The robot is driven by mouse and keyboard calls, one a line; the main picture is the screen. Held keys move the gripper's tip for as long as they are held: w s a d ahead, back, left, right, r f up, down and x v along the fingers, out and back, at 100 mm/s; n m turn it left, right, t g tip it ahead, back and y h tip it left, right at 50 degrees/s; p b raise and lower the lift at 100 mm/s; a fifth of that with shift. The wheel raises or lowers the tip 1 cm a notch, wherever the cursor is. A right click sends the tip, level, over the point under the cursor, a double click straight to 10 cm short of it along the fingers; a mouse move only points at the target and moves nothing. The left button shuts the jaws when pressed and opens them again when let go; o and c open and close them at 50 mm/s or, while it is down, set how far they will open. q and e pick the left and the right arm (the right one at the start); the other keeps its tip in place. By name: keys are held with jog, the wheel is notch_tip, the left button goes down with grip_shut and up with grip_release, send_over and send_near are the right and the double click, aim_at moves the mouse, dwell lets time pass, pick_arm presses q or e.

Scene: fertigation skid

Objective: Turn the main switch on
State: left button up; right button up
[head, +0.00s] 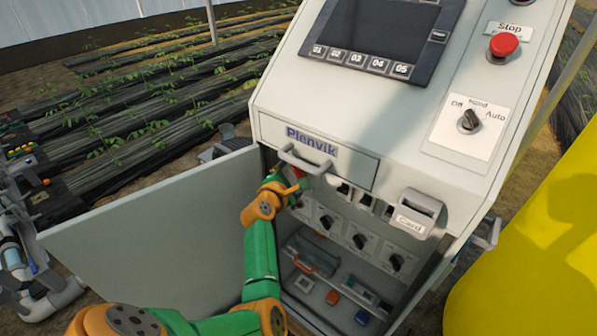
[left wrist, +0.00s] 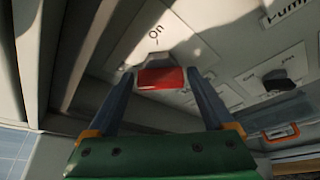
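The main switch shows as a red handle (left wrist: 162,78) in the left wrist view, on a pale panel with an "On" label (left wrist: 155,38) just beyond it. In the head view only a bit of red (head: 296,172) shows, at the upper left of the open cabinet. My left gripper (head: 290,182) reaches into the cabinet there. In the left wrist view its two fingers flank the red handle, one on each side, very close to it. My right gripper is out of view.
The cabinet door (head: 150,235) stands open to the left. A drawer handle (head: 305,160) juts out just above my left gripper. Black rotary knobs (head: 360,241) sit to its right, with small parts on the cabinet floor below. A yellow tank (head: 540,240) stands at the right.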

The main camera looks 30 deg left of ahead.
pick_arm(q)
jog(key=c, duration=1)
jog(key=shift+c, duration=0.2)
jog(key=shift+m, duration=0.3)
jog(key=shift+f+m+t+y+b, duration=0.2)
jog(key=shift+m+t+y+b, duration=0.45)
jog(key=shift+m+b, duration=0.45)
jog(key=m+t+y+b, duration=0.1)
jog(key=m+b, duration=0.2)
jog(key=m, duration=0.1)
jog(key=m+t+b, duration=0.1)
jog(key=m+b, duration=0.2)
jog(key=m+t+b, duration=0.1)
jog(key=m+b, duration=0.2)
jog(key=shift+t, duration=0.35)
jog(key=shift+r+m+t+h+b, duration=0.1)
jog(key=shift+m+t+h+b, duration=0.2)
jog(key=shift+m+b, duration=0.6)
jog(key=shift+m+t+h+b, duration=0.15)
jog(key=shift+m+t+b, duration=0.3)
jog(key=shift+m, duration=0.75)
